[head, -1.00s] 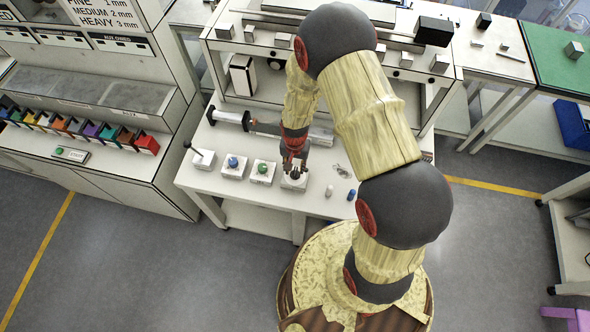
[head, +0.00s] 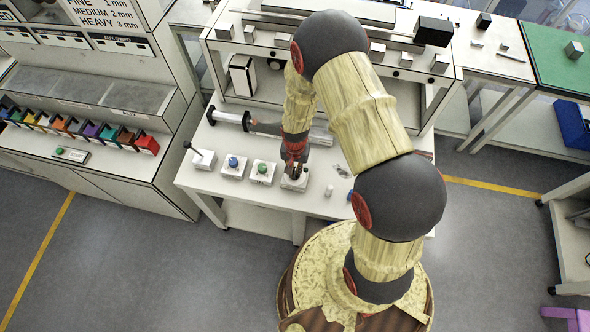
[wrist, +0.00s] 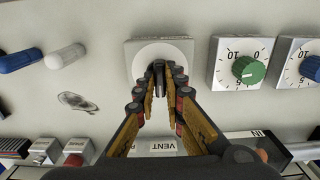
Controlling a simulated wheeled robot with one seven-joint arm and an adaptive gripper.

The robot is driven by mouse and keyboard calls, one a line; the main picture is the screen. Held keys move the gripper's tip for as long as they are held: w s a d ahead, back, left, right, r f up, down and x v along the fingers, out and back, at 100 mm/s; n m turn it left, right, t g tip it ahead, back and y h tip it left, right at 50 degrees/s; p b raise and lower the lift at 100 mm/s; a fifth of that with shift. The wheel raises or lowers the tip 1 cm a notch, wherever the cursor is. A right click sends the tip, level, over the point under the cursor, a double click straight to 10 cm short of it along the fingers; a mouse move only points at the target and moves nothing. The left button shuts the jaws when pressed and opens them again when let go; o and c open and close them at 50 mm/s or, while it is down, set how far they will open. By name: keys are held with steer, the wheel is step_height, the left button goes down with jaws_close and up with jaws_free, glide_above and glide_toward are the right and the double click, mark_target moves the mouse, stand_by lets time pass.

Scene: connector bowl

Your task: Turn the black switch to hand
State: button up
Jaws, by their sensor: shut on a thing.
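The black switch (wrist: 159,82) stands on a round white dial face on a pale square box (wrist: 128,58). In the wrist view my gripper (wrist: 160,72) has its two fingertips closed around the switch from both sides. Part of the switch is hidden between the fingers. In the head view my gripper (head: 294,170) points down onto the same box (head: 295,184), the rightmost of the row on the white bench. A label reading VENT shows beyond the fingers; the switch's exact setting cannot be read.
Beside the box are a green knob (wrist: 248,69) and a blue knob (wrist: 311,68) on numbered dials. A lever box (head: 203,159) stands at the row's left end. A blue capsule (wrist: 20,60) and a white capsule (wrist: 65,56) lie on the bench on the other side.

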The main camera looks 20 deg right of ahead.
mark_target(295, 171)
steer(key=shift+n, duration=0.4)
jaws_close()
steer(key=n+b, duration=0.1)
steer(key=n, duration=0.2)
steer(key=shift+f+n, duration=0.1)
steer(key=shift+n, duration=0.2)
steer(key=shift+n+b, duration=0.8)
steer(key=shift+n, duration=1.5)
steer(key=o, duration=0.7)
jaws_free()
step_height(295, 171, up, 12)
